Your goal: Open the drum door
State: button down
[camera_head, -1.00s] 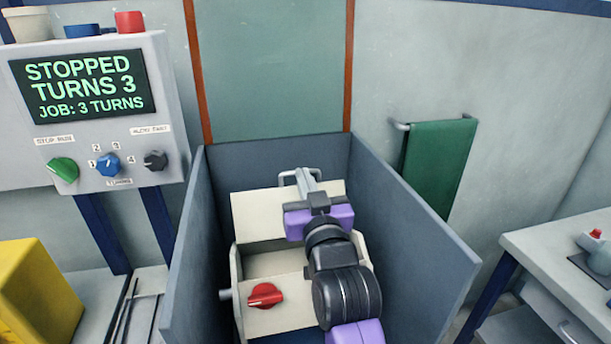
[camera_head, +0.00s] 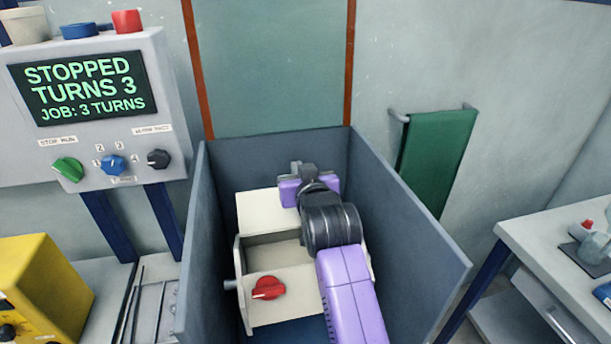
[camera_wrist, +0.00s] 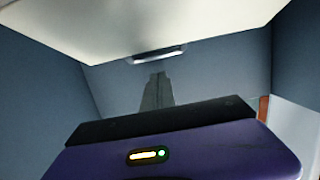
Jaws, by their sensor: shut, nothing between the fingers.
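The drum is a cream box (camera_head: 285,312) with a red knob (camera_head: 268,288) on its front, inside a grey-blue enclosure. Its cream door panel (camera_head: 258,213) stands raised at the back, and the dark drum opening (camera_head: 275,254) shows in front of it. In the wrist view the door's underside (camera_wrist: 150,22) fills the top, and a grey handle bar (camera_wrist: 157,55) shows below it. My gripper (camera_wrist: 157,78) is shut and empty, its fingers pointing toward that bar. I cannot tell whether they touch it. In the head view my wrist hides the handle.
Enclosure walls (camera_head: 412,245) rise close on both sides of my arm. A control panel (camera_head: 85,95) at left reads STOPPED, TURNS 3. A yellow box (camera_head: 42,285) stands at lower left, a green towel (camera_head: 437,160) hangs at right, and a table (camera_head: 545,240) is at far right.

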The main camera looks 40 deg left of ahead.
jog(key=shift+w+a+f+g+h, duration=0.15)
jog(key=shift+a+f+g+h, duration=0.1)
jog(key=shift+f+g+h, duration=0.05)
dwell(0.5)
jog(key=r+p, duration=0.3)
jog(key=r, duration=0.1)
jog(key=shift+d+r, duration=0.1)
jog(key=shift+d, duration=0.2)
jog(key=r+b+v, duration=0.2)
jog(key=v, duration=0.8)
jog(key=shift+a, duration=0.35)
jog(key=shift+w+a+r, duration=0.1)
